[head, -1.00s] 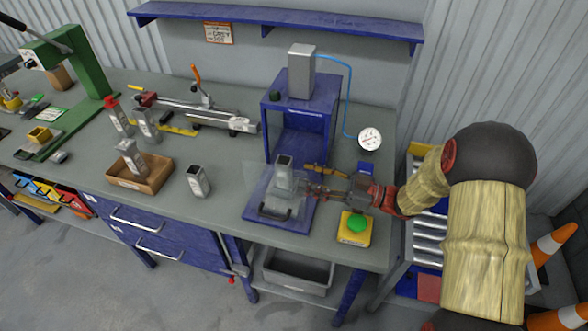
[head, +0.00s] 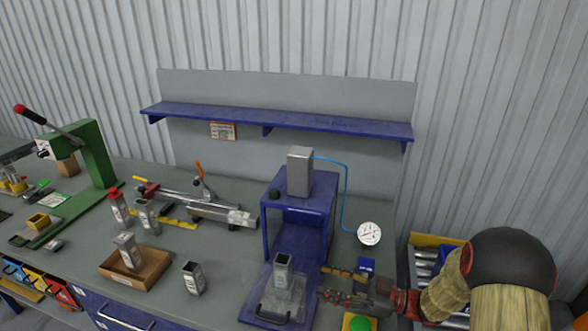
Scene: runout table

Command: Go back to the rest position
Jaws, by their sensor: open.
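My gripper (head: 328,297) is low at the right of the bench, reaching in from the right, with its jaws open. It is beside a grey square metal tube (head: 282,274) that stands upright on the base of the blue press frame (head: 329,210). A clear guard with a dark handle (head: 272,314) is at the front of that base. A small gap seems to lie between my fingertips and the tube, and nothing shows between the jaws.
To the left are a lone tube (head: 193,278), a cardboard tray (head: 156,274) holding a tube, and a green lever press (head: 97,155). A blue shelf (head: 280,122) spans the back wall.

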